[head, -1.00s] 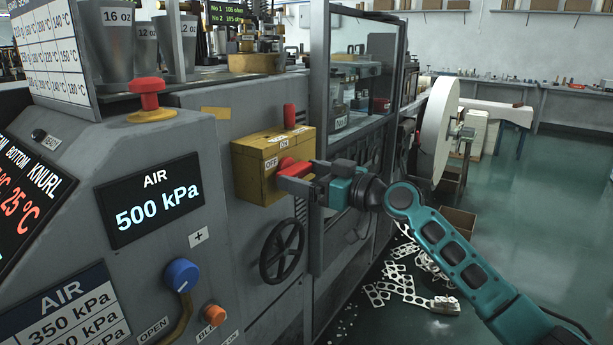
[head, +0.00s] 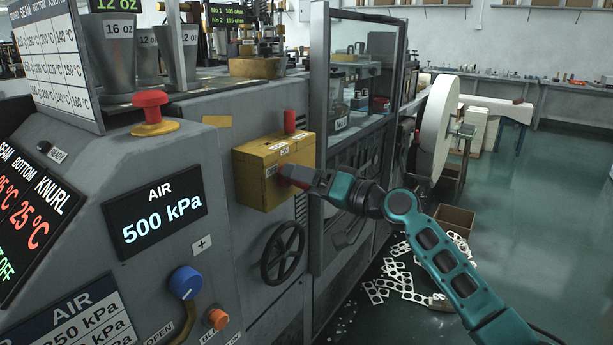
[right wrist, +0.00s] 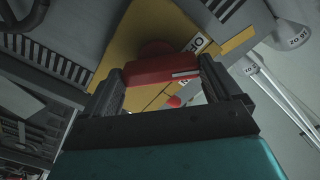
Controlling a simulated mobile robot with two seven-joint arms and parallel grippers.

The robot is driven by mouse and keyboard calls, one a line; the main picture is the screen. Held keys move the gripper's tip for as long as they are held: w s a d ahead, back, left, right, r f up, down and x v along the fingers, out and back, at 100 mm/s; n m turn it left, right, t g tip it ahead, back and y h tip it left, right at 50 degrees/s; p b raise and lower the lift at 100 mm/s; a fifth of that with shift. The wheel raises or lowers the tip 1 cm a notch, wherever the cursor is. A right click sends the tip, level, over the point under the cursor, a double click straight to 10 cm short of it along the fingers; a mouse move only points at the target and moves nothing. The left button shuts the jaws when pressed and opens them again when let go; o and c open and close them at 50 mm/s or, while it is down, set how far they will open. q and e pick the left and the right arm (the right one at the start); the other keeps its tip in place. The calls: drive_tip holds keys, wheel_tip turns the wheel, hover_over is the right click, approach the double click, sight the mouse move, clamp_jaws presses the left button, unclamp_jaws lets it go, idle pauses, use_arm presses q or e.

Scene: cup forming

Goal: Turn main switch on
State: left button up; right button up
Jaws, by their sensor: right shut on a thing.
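The main switch is a yellow box (head: 262,190) on the machine's grey front, with a red handle (head: 287,172) on its face. My right gripper (head: 298,176) reaches it from the right and is shut on the red handle. In the right wrist view the red handle (right wrist: 160,70) lies across between the two dark fingers, against the yellow box (right wrist: 182,18). An OFF label shows beside it there. In the head view the gripper partly hides the handle and the box's labels. My left gripper is not in view.
A black handwheel (head: 283,251) sits below the box. A red stop button (head: 150,105), an AIR display (head: 155,212) reading 500 kPa and a blue knob (head: 186,282) are to the left. A clear guard panel (head: 356,110) stands behind.

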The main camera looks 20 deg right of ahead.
use_arm(q)
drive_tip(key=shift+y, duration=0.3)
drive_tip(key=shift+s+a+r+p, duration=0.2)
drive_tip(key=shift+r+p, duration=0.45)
drive_tip(key=shift+p, duration=0.25)
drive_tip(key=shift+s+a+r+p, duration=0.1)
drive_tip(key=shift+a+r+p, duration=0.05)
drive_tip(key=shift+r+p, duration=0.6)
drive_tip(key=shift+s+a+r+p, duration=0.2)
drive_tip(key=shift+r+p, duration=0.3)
drive_tip(key=shift+p, duration=0.5)
use_arm(e)
drive_tip(key=shift+w+d+r+m, duration=0.1)
drive_tip(key=shift+d+m, duration=0.05)
drive_tip(key=shift+m, duration=4.65)
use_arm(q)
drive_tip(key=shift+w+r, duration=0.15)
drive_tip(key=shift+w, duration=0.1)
use_arm(e)
drive_tip(key=o, duration=0.7)
drive_tip(key=shift+o, duration=0.2)
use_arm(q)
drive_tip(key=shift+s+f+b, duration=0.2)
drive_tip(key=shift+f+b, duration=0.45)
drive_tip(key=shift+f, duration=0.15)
use_arm(e)
drive_tip(key=v, duration=1.3)
